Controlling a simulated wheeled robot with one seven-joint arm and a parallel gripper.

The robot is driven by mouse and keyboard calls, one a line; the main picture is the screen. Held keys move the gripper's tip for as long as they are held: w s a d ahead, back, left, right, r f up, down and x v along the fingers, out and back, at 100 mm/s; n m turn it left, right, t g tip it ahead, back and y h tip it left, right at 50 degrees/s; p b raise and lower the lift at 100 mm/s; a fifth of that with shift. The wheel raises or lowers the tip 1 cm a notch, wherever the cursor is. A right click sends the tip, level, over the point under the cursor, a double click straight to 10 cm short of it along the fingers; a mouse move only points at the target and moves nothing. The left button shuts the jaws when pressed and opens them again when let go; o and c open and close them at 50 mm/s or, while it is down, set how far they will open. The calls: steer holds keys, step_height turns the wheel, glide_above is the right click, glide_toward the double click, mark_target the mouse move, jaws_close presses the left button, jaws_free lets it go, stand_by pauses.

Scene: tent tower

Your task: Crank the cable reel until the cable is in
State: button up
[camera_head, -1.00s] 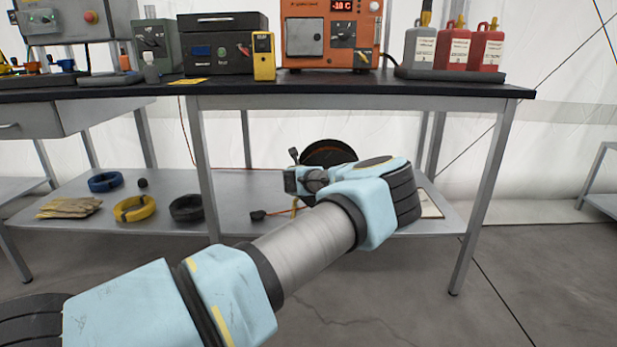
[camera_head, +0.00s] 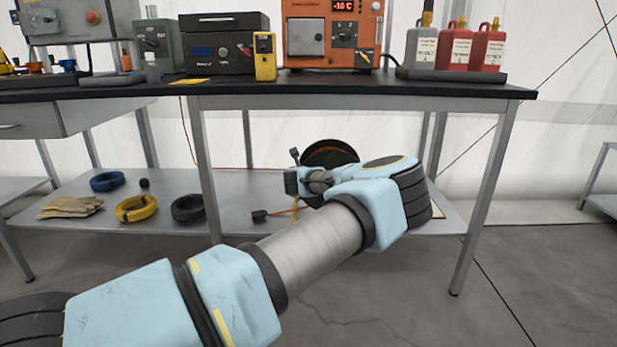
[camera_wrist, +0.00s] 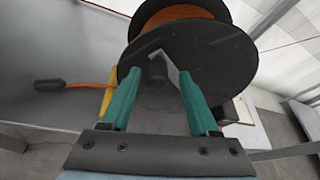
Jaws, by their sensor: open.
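The cable reel (camera_head: 331,151) stands on the lower shelf, partly hidden behind my arm in the head view. In the wrist view, its black flange (camera_wrist: 225,55) faces my gripper, with orange cable (camera_wrist: 180,13) wound behind it. A bent grey metal piece (camera_wrist: 166,66), perhaps part of the crank, shows between my fingers; contact cannot be told. My gripper (camera_wrist: 158,86) is open, its two teal fingers in front of the flange. The cable's black end plug (camera_wrist: 50,86) lies left of the reel, also seen in the head view (camera_head: 259,216), with a short length of orange cable outside.
The black worktop (camera_head: 350,92) spans above the shelf (camera_head: 232,188), carrying an orange unit (camera_head: 331,37) and bottles. Left on the shelf lie gloves (camera_head: 71,207) and blue, yellow and black coils. A table leg (camera_head: 485,200) stands right of my arm.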

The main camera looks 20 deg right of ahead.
steer(key=p+v, duration=0.1)
steer(key=v, duration=0.8)
steer(key=shift+s, duration=0.1)
